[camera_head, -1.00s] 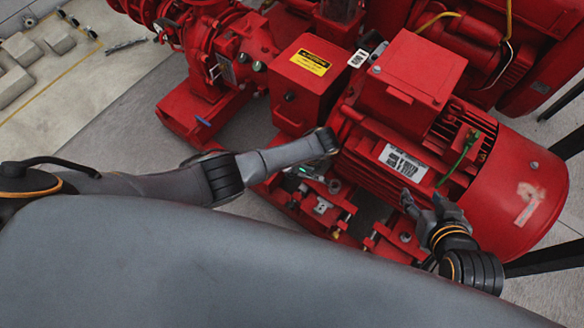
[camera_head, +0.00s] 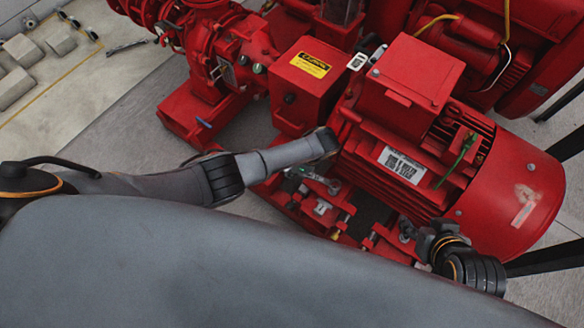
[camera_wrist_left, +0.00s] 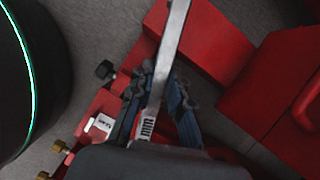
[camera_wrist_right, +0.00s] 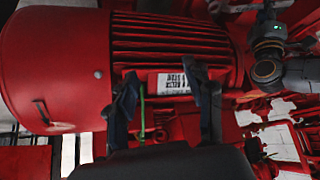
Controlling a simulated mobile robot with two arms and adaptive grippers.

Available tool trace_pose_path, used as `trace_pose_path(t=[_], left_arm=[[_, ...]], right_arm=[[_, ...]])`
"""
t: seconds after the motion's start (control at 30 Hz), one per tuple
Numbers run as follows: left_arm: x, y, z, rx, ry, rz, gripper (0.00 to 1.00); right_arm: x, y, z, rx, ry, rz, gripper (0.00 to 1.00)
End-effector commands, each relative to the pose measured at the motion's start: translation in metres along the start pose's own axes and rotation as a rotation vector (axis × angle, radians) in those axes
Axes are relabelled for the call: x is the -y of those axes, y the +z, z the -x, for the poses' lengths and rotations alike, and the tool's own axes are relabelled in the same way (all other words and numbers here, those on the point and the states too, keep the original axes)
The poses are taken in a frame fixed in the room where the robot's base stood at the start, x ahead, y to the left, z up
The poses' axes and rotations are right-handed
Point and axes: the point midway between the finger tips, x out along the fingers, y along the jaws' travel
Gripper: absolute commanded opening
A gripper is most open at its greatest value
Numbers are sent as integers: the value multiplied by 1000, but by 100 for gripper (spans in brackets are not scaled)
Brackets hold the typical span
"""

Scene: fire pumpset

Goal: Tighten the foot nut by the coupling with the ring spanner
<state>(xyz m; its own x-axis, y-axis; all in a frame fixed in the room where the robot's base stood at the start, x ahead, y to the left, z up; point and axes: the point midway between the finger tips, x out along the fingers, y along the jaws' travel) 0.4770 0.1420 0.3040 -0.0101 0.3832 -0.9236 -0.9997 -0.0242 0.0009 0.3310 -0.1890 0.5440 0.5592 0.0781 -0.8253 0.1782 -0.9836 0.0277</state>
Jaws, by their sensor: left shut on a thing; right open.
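My left gripper (camera_wrist_left: 158,88) is shut on the silver ring spanner (camera_wrist_left: 172,40), whose shaft runs up out of the left wrist view. The spanner's far ring end is out of that view. In the head view my left forearm and wrist hide most of that gripper, beside the red motor (camera_head: 375,135) and above its base. The foot nut cannot be singled out; the coupling is not visible. My right gripper (camera_wrist_right: 163,82) is open and empty, facing the finned side of the motor. In the head view it is low at the motor's front side (camera_head: 415,232).
A red box with a yellow label (camera_head: 308,82) stands left of the motor. The red base frame (camera_head: 345,225) carries brackets and adjusting screws. Brass-coloured screw heads (camera_wrist_left: 58,145) and a black knob (camera_wrist_left: 105,70) show beside the spanner.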

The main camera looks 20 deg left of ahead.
Motion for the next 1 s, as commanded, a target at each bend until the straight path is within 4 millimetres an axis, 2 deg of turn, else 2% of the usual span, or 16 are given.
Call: trace_pose_path(t=[1.0], left_arm=[[0, 4, 11, 0, -1, 0, 0]], right_arm=[[-4, 53, 18, 247, 7, -8, 52]])
